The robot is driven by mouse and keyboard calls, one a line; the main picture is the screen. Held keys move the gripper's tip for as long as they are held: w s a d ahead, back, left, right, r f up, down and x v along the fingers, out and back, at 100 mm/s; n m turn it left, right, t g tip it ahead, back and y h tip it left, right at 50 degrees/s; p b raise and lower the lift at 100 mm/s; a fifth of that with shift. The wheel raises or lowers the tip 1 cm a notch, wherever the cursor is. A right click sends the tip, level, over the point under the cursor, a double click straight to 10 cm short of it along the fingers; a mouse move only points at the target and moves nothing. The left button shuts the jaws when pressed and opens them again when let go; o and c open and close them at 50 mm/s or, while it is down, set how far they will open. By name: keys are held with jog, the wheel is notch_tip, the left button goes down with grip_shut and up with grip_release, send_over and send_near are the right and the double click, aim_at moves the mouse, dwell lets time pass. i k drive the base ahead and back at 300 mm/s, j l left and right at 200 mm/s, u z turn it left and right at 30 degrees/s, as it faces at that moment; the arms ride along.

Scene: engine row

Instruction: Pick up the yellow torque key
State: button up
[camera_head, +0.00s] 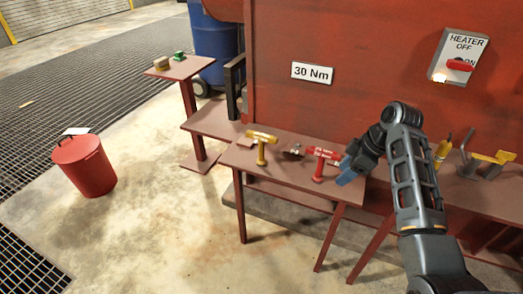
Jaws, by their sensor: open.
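The yellow torque key (261,149) is T-shaped and stands upright on a red table (236,157), left of centre in the head view. A red torque key (319,161) of the same shape stands to its right on that table. My gripper (345,179) is open at the table's right end, just right of the red key and apart from the yellow one. The fingertips look blue, and nothing shows between them. My arm hides part of the table's right end.
A small metal part (294,151) lies between the keys. A red wall behind carries a "30 Nm" sign (312,72) and a heater switch (458,56). A red bin (84,165) stands on the floor at left. The concrete floor in front is clear.

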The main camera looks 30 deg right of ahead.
aim_at(262, 162)
jog(key=i+j, duration=0.2)
jog(key=i, duration=0.3)
jog(key=i+j, duration=0.2)
jog(key=i, duration=0.25)
